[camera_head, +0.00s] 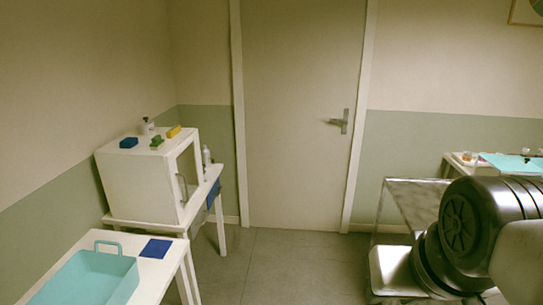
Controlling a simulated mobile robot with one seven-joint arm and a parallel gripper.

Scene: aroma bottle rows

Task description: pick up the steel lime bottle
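I cannot make out a bottle that is clearly steel and lime. A small pale bottle (206,156) stands upright beside the white cabinet, on the table behind it. My gripper does not show; only dark, rounded links of my arm fill the lower right.
Blue, green and yellow blocks lie on the cabinet. A teal tray (98,262) and a blue mat (156,248) lie on the near-left white table. A metal-framed cart (405,200) stands right. A closed door (300,120) is behind. The middle floor (290,270) is clear.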

